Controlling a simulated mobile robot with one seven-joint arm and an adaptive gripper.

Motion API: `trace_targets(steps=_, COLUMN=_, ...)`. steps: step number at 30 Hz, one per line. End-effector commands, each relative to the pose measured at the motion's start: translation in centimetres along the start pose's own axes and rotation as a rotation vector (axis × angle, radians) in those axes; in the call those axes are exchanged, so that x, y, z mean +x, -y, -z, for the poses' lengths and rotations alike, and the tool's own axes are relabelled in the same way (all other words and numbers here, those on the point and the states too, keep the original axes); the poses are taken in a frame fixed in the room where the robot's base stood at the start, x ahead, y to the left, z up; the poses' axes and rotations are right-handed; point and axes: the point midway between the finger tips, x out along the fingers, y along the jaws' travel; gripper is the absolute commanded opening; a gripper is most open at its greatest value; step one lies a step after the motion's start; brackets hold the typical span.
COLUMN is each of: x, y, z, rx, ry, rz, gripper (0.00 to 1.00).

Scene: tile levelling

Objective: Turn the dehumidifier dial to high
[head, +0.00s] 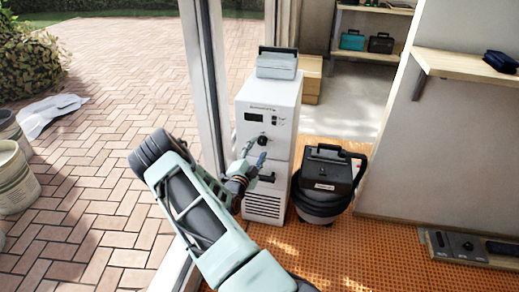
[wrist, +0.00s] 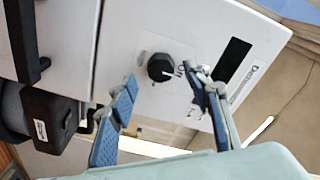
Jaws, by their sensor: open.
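The white dehumidifier (head: 284,113) stands upright on the floor, with a dark display on its upper front. Its black round dial (head: 263,139) sits below the display; in the wrist view the dial (wrist: 160,67) carries a light pointer mark towards small lettering that I cannot read clearly. My gripper (head: 254,153) is in front of the panel. In the wrist view my gripper (wrist: 160,76) is open, with one blue-padded finger on the dial's left and the other on its right. Both fingers look apart from the dial; their depth to the panel is hard to tell.
A grey case (head: 277,65) sits on top of the dehumidifier. A black vacuum (head: 323,184) stands close on its right. A door frame (head: 205,80) rises close on the left. A wall shelf (head: 455,66) is at right. Orange matting (head: 355,250) in front is clear.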

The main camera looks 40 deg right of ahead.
Motion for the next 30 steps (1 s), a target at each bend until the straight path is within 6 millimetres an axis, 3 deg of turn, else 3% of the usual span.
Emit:
trace_targets(steps=6, x=2.6, y=0.0, z=0.0, rx=0.002, ry=-0.001, rz=0.0, gripper=0.45)
trace_targets(steps=17, x=3.0, y=0.1, z=0.0, rx=0.001, ry=0.0, rz=0.0, gripper=0.45)
trace_targets(steps=28, x=3.0, y=0.1, z=0.0, rx=0.002, ry=0.0, rz=0.0, gripper=0.04)
trace_targets(steps=30, x=3.0, y=0.1, z=0.0, rx=0.002, ry=0.0, rz=0.0, gripper=0.03)
